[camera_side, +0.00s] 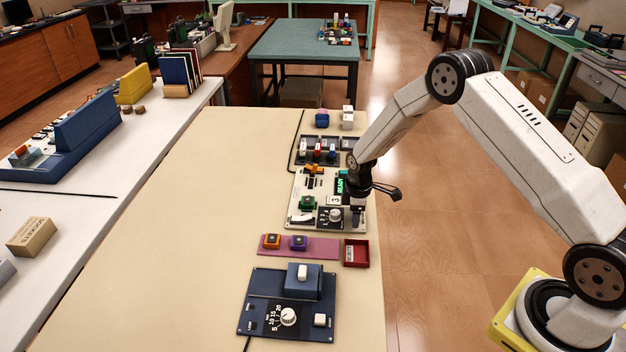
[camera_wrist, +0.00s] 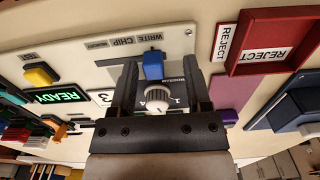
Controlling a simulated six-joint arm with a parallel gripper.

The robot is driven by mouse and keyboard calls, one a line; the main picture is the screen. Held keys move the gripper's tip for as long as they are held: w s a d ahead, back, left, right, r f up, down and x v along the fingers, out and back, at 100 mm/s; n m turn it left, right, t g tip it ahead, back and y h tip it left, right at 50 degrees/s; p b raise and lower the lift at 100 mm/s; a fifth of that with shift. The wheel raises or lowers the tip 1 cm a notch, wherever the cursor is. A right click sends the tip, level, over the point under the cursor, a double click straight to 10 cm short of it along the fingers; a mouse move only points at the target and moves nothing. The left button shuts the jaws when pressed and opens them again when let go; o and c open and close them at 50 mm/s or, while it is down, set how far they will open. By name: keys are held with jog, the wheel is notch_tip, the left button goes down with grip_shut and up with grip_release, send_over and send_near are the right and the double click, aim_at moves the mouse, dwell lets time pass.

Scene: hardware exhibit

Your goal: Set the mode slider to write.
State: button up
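The cream control panel (camera_side: 298,215) lies on the table; it also fills much of the wrist view (camera_wrist: 95,55). A blue block-shaped control (camera_wrist: 153,65) stands beside the printed words WRITE CHIP. My gripper (camera_wrist: 160,68), also in the side view (camera_side: 358,202), is low over the panel's right part. Its fingers are apart, one on each side of the blue control, with visible gaps. A white dial (camera_wrist: 158,98) shows between the fingers. An orange piece (camera_side: 313,169) sits at the panel's far edge. I cannot tell which part is the mode slider.
A green READY display (camera_wrist: 57,96) and yellow button (camera_wrist: 41,75) are on the panel. The red REJECT tray (camera_side: 356,263), a pink strip (camera_side: 325,248) with orange and purple blocks, and a dark blue dial box (camera_side: 260,305) lie nearer. The table's left side is clear.

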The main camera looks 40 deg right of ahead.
dwell(0.3)
jog(key=shift+r, duration=3.9)
jog(key=s+a+r+m+t, duration=0.1)
jog(key=s+a+r+m, duration=0.1)
jog(key=s, duration=0.5)
jog(key=s+a+r+m, duration=0.3)
jog(key=s+r+m, duration=0.1)
jog(key=s, duration=0.3)
jog(key=s+a+r+m+t, duration=0.1)
jog(key=s+a+r+m, duration=0.2)
jog(key=s+r, duration=0.2)
jog(key=shift+s+a+r+t, duration=0.2)
jog(key=shift+s+a+t, duration=0.1)
jog(key=shift+s, duration=0.65)
